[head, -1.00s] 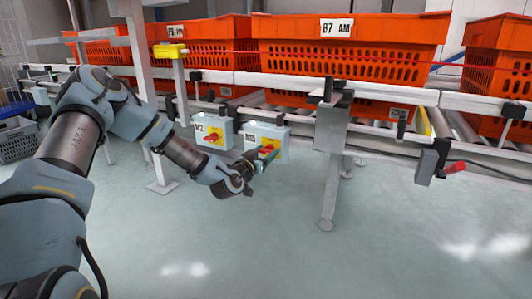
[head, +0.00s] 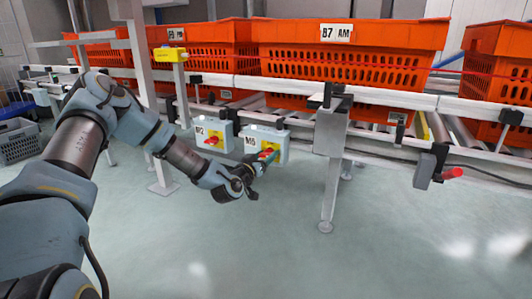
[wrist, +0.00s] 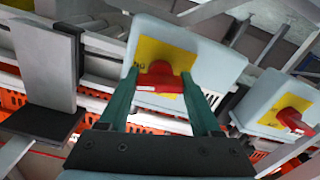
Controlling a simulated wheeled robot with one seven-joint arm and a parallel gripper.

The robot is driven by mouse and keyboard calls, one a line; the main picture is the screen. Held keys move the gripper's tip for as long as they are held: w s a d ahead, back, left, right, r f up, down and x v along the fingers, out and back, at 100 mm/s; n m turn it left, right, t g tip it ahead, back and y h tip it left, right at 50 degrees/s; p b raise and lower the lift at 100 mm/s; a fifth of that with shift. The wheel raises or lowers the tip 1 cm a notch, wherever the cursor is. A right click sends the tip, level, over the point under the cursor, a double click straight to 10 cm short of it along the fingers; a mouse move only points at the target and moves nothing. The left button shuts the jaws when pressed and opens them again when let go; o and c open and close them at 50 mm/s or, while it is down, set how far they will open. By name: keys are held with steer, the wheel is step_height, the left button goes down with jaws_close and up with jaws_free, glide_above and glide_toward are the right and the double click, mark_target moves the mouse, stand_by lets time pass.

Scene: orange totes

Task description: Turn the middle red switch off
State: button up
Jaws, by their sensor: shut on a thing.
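The middle red switch (wrist: 158,77) is a red rotary handle on a yellow plate on a pale blue-grey box (wrist: 212,62). In the head view this box (head: 250,133) hangs below the conveyor rail, with the switch partly hidden by my fingers. My gripper (wrist: 158,86) has its green fingers on either side of the red handle and is shut on it. In the head view my gripper (head: 266,162) reaches the box from the front left. A second red switch (wrist: 292,119) sits on the neighbouring box, also seen in the head view (head: 211,140).
Orange totes (head: 352,68) stand on the conveyor above the boxes. A grey support leg (head: 329,180) stands just right of the middle box. A red-handled lever (head: 452,173) hangs farther right. The floor in front is clear.

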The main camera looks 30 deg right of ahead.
steer(key=n+p, duration=0.2)
steer(key=n, duration=0.1)
steer(key=shift+r+n, duration=0.1)
steer(key=shift+n, duration=0.3)
steer(key=n+p, duration=0.1)
steer(key=n, duration=0.2)
steer(key=shift+a+n+p, duration=0.1)
steer(key=shift+n+p, duration=0.2)
steer(key=n+p, duration=0.1)
steer(key=n, duration=0.2)
steer(key=shift+n, duration=0.3)
steer(key=shift+f+n, duration=0.2)
steer(key=shift+n, duration=1.9)
steer(key=o, duration=1.4)
steer(key=shift+p, duration=0.35)
steer(key=p+v, duration=0.3)
steer(key=v, duration=0.7)
steer(key=shift+s+a, duration=0.2)
steer(key=shift+a, duration=0.1)
